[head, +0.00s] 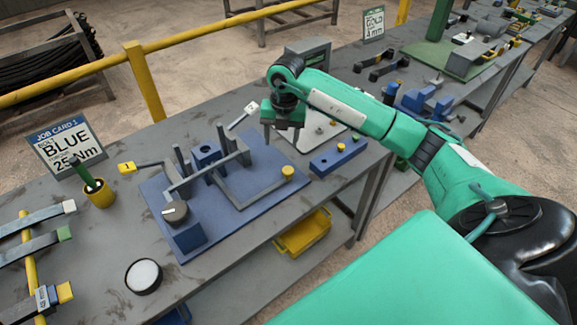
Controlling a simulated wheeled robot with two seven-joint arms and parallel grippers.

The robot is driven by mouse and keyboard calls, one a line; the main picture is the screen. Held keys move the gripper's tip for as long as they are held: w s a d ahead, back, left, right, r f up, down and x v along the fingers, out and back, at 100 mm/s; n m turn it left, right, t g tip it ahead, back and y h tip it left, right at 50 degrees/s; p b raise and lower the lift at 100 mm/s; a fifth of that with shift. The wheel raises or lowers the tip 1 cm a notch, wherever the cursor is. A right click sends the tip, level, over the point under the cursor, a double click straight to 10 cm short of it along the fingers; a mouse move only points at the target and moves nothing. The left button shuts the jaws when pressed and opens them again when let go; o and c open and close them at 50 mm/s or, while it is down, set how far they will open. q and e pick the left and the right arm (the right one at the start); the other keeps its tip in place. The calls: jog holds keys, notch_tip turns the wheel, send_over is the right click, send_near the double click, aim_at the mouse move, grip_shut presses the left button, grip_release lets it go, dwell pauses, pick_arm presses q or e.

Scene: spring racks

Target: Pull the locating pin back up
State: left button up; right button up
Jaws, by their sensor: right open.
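A blue fixture plate (160,197) lies on the grey bench and carries a grey metal frame (262,193), several upright posts, a blue block (206,152) and a black knob (175,212) on a blue base. A small yellow-topped pin (288,172) stands at the plate's right corner; I cannot tell for certain that it is the locating pin, or how far up it sits. My right gripper (282,139) is open, fingers downward, above the plate's far right side, behind the yellow top and apart from it. My left gripper is out of view.
A blue bar (338,157) with a yellow button lies right of the plate. Job card 1 (67,147), a yellow cup (99,194) and a round black-rimmed dish (143,276) stand at left. A yellow bin (302,233) sits below the bench. A yellow rail runs behind.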

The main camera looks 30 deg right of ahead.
aim_at(288, 169)
jog(key=shift+m+h, duration=0.3)
jog(key=shift+h, duration=0.2)
jog(key=f+p, duration=0.1)
jog(key=f, duration=0.3)
jog(key=d+f+p, duration=0.1)
jog(key=f, duration=0.3)
jog(key=d+f+p, duration=0.1)
jog(key=f+p, duration=0.1)
jog(key=f, duration=0.2)
jog(key=shift+f, duration=0.55)
grip_shut()
notch_tip(288, 169, up, 8)
jog(key=p, duration=0.3)
jog(key=shift+w+r, duration=0.15)
jog(key=shift+r, duration=0.15)
